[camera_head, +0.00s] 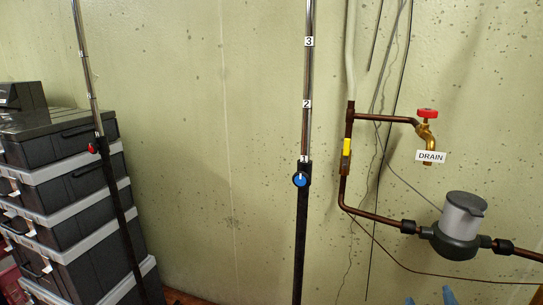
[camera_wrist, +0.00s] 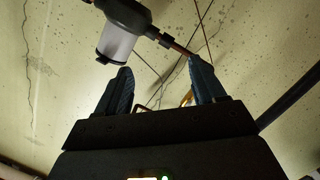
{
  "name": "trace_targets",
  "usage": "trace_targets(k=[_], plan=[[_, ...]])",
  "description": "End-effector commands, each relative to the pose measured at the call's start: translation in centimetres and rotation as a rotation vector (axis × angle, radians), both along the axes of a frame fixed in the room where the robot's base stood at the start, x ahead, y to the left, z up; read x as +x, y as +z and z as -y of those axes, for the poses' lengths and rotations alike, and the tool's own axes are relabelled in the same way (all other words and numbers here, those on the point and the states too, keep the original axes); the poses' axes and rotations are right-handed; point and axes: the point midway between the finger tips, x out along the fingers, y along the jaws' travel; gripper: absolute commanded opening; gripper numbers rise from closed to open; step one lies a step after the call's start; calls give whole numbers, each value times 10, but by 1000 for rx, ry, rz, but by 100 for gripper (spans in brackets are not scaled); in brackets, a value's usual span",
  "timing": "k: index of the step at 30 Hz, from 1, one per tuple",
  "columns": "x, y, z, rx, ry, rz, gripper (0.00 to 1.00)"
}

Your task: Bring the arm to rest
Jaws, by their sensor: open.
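My gripper (camera_head: 429,299) barely shows at the bottom edge of the head view, as two blue fingertips below the grey-topped meter (camera_head: 463,217). In the wrist view my gripper (camera_wrist: 161,66) has its two dark blue fingers spread apart, with nothing held between them. The meter also shows in the wrist view (camera_wrist: 117,45), beyond the fingers and to the upper left. How far the fingers are from the wall and meter is hard to tell. The rest of my arm is out of the head view.
Copper piping (camera_head: 371,214) runs along the wall to the meter. A red-handled drain tap (camera_head: 427,131) is above. A vertical pole with a blue knob (camera_head: 300,179) stands mid-view, another with a red knob (camera_head: 93,149) at left. Stacked grey toolboxes (camera_head: 66,201) fill the left.

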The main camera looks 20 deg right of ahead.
Motion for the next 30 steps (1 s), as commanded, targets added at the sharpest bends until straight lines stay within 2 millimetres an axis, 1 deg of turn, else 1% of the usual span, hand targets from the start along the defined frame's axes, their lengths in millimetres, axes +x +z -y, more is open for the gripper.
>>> trace_targets(k=[1,3,5,6,8,9,11,13,17,18,21,24,27,30], plan=[[-17,-11,-15,30,57,-18,69],[-37,-23,-35,74,134,-29,69],[-56,-31,-52,114,196,-35,69],[-68,-35,-64,141,236,-37,69],[-88,-38,-80,184,292,-37,69],[-102,-39,-91,214,326,-35,69],[-123,-39,-106,257,375,-29,69],[-147,-35,-122,311,424,-19,69],[-192,-19,-149,411,500,12,69],[-205,-12,-156,441,518,23,69],[-238,9,-170,517,552,58,69],[-265,33,-179,585,570,96,69],[-286,54,-183,638,572,132,69],[-299,70,-184,673,569,161,69]])
